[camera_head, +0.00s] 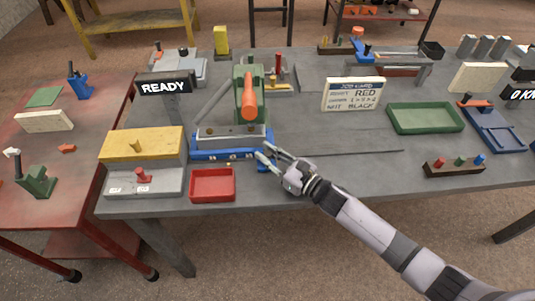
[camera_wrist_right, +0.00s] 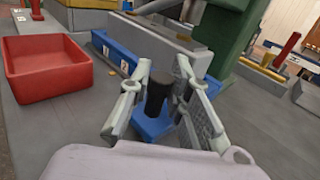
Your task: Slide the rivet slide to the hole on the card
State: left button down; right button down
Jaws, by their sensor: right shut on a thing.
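The blue rivet slide (camera_head: 222,155) lies along the front foot of the green press (camera_head: 240,90) with the orange handle. In the right wrist view, my right gripper (camera_wrist_right: 162,72) is shut on the slide's black knob (camera_wrist_right: 158,94), which stands upright on a blue tab (camera_wrist_right: 150,125). The white job card (camera_head: 352,97) stands behind to the right; "RED" and "NOT BLACK" seem legible, the order line is small. My left gripper is not in view.
A red tray (camera_head: 212,199) sits just in front of the slide. A yellow-topped block (camera_head: 142,143) stands left, beside a "READY" sign (camera_head: 164,87). A green tray (camera_head: 426,133) and a rack of coloured pegs (camera_head: 455,168) are right. The bench right of my gripper is mostly clear.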

jog(key=shift+d+f, duration=0.1)
jog(key=shift+d, duration=0.3)
jog(key=d+b, duration=0.2)
jog(key=d, duration=0.3)
jog(key=shift+d, duration=0.25)
jog(key=shift+a, duration=0.1)
jog(key=c, duration=1.5)
grip_release()
jog(key=shift+o, duration=0.2)
jog(key=v, duration=1.2)
